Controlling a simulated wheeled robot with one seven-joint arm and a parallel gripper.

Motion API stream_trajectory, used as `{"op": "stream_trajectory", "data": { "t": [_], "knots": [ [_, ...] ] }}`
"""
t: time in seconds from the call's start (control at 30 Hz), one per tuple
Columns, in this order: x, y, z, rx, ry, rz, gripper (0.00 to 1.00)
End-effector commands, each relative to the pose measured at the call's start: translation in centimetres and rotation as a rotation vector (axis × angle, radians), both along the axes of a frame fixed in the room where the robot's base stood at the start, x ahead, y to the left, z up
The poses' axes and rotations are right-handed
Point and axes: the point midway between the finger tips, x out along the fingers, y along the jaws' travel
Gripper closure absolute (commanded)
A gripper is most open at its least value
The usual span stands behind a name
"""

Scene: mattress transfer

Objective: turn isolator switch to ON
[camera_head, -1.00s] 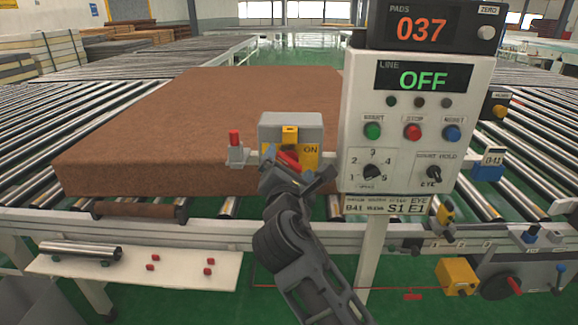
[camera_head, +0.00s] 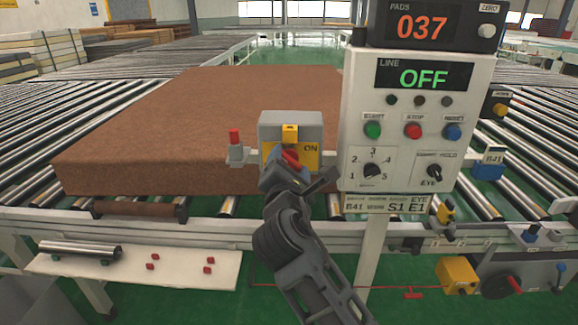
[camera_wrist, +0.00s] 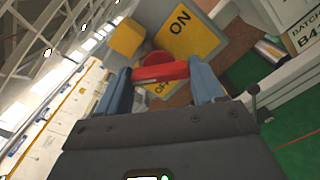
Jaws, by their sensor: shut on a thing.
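The isolator switch is a grey box (camera_head: 316,134) with a yellow plate (camera_head: 305,163) marked ON, in front of the brown mattress in the head view. Its red handle (camera_head: 290,158) is partly hidden by my gripper (camera_head: 288,170). In the wrist view, the fingers of my gripper (camera_wrist: 160,80) are shut on the red handle (camera_wrist: 161,72), one finger at each side. The yellow plate (camera_wrist: 188,38) there shows ON at the upper right and part of OFF beside the handle. The handle lies across the picture, nearer the OFF lettering. A yellow block (camera_wrist: 125,37) sits beside the plate.
A control panel (camera_head: 480,66) stands just right of the switch, its LINE display (camera_head: 424,78) reading OFF. A red-topped post (camera_head: 235,140) is close on the left. The brown mattress (camera_head: 190,120) lies on the rollers behind. A white shelf (camera_head: 190,270) holds small red parts below.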

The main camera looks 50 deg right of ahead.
Motion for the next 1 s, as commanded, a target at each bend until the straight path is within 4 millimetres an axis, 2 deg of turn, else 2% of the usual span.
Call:
{"op": "stream_trajectory", "data": {
  "t": [0.7,1.0],
  "knots": [
    [-0.03,-0.01,-0.31,0.368,-0.471,-0.001,0.62],
    [-0.01,0.01,-0.22,0.475,-0.608,-0.001,0.62]
  ]
}}
